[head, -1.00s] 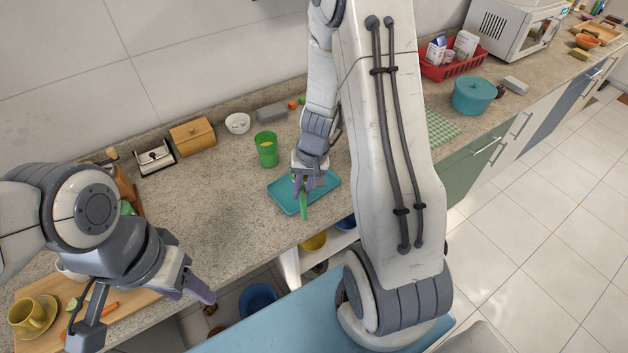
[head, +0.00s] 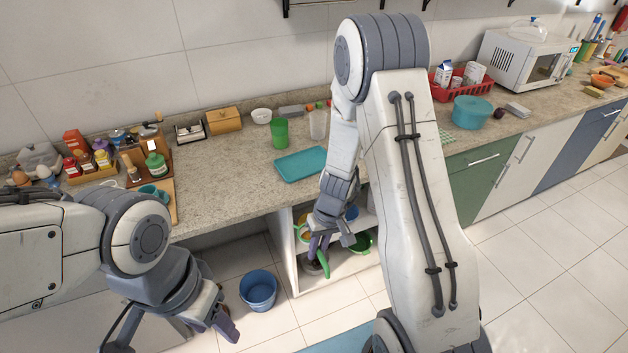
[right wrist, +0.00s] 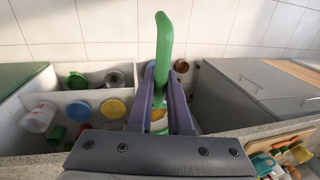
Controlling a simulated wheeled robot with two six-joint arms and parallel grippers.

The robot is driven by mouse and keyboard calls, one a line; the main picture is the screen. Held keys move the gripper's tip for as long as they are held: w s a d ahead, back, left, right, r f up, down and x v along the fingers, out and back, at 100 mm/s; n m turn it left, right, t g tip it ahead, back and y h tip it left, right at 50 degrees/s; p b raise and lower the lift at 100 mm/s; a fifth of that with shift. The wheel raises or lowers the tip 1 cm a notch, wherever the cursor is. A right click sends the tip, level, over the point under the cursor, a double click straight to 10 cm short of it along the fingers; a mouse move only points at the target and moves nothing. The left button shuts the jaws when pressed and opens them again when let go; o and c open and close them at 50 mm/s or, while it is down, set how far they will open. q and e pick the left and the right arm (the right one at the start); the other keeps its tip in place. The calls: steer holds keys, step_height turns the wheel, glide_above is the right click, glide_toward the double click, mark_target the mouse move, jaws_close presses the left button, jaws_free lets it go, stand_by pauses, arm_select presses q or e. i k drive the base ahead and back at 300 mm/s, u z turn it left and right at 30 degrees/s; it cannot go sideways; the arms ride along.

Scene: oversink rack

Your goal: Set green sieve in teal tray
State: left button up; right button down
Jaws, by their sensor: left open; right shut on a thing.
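The teal tray (head: 293,165) lies flat and empty on the counter near its front edge. My right gripper (head: 319,240) is below the counter top, in front of the open shelf unit, shut on a green handle (head: 323,263), which I take to be the green sieve's. In the right wrist view the handle (right wrist: 163,45) stands up between the two fingers and bends at its far end. The sieve's bowl is not clear in either view. My left gripper (head: 216,316) is open and empty at the lower left, above the floor.
The open shelf unit (head: 296,277) holds several bowls, among them a green one (head: 362,242). A green cup (head: 280,134) and a clear cup (head: 318,124) stand behind the tray. A blue bucket (head: 258,290) stands on the floor.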

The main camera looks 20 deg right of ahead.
mark_target(305, 164)
steer(key=u, duration=0.65)
steer(key=i, duration=0.8)
steer(key=z, duration=0.55)
steer(key=i, duration=0.65)
steer(key=z, duration=0.7)
